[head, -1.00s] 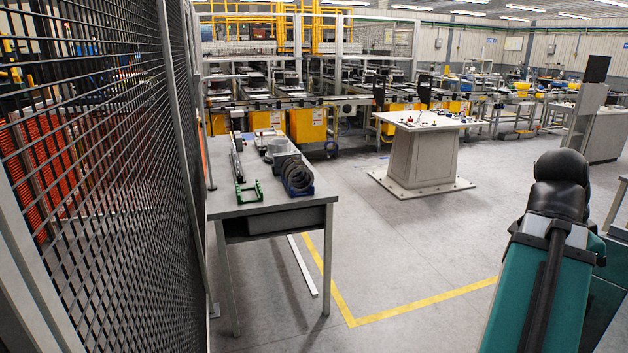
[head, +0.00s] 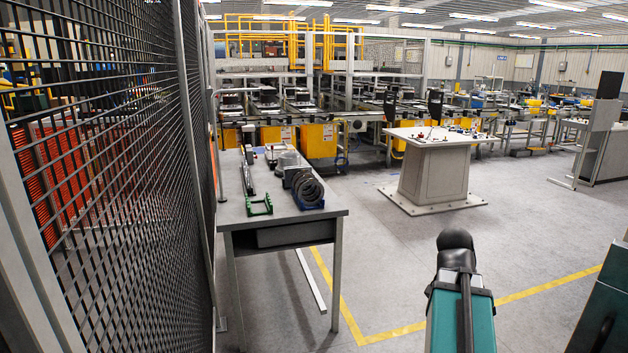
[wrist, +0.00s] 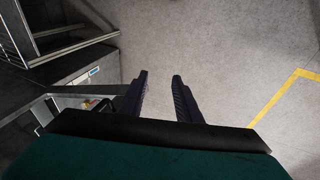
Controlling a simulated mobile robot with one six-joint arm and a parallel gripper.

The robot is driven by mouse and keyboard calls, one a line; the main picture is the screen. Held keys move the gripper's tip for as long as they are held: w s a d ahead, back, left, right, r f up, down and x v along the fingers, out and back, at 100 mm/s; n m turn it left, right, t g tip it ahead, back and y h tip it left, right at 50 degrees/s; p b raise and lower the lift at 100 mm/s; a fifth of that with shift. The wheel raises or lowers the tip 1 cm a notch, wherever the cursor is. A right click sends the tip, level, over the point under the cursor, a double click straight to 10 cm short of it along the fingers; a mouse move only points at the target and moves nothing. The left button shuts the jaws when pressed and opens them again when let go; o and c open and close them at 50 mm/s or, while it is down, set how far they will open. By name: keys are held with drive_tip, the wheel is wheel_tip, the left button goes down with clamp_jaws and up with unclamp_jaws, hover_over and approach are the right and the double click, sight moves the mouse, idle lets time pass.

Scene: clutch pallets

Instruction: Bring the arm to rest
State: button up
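My arm (head: 460,310), teal with a black joint, rises at the lower right of the head view. My gripper is out of sight there. In the wrist view my gripper (wrist: 160,82) shows two dark fingers held apart with bare grey floor between them. It holds nothing and touches nothing that I can see.
A grey table (head: 275,222) at the left carries a green frame (head: 259,206) and dark rings (head: 308,190). Mesh fencing (head: 100,180) stands at the far left. A grey pedestal (head: 432,175) stands ahead. Yellow lines (head: 395,332) mark the open floor.

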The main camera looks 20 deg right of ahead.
drive_tip(key=w+a+f+n+g+b, duration=0.1)
drive_tip(key=a+f+n, duration=0.1)
drive_tip(key=a+f, duration=0.55)
drive_tip(key=w+a+f+n+g+b, duration=0.15)
drive_tip(key=a+f, duration=0.25)
drive_tip(key=f, duration=0.6)
drive_tip(key=w+a+f+n, duration=0.1)
drive_tip(key=a+f+n, duration=0.3)
drive_tip(key=f, duration=0.5)
drive_tip(key=s+a+f+n, duration=0.3)
drive_tip(key=a+f, duration=0.3)
drive_tip(key=f, duration=0.3)
drive_tip(key=s+a+f+n+y+b, duration=0.1)
drive_tip(key=s+a+f+n, duration=0.3)
drive_tip(key=a+f, duration=0.3)
drive_tip(key=s+a+f+n+y+b, duration=0.1)
drive_tip(key=s+a+f+n, duration=0.3)
drive_tip(key=f, duration=0.9)
drive_tip(key=s+a, duration=0.1)
drive_tip(key=a, duration=0.1)
drive_tip(key=shift+s+a+f, duration=0.15)
drive_tip(key=shift+s+a, duration=0.1)
drive_tip(key=shift+a, duration=0.15)
drive_tip(key=shift+o, duration=0.4)
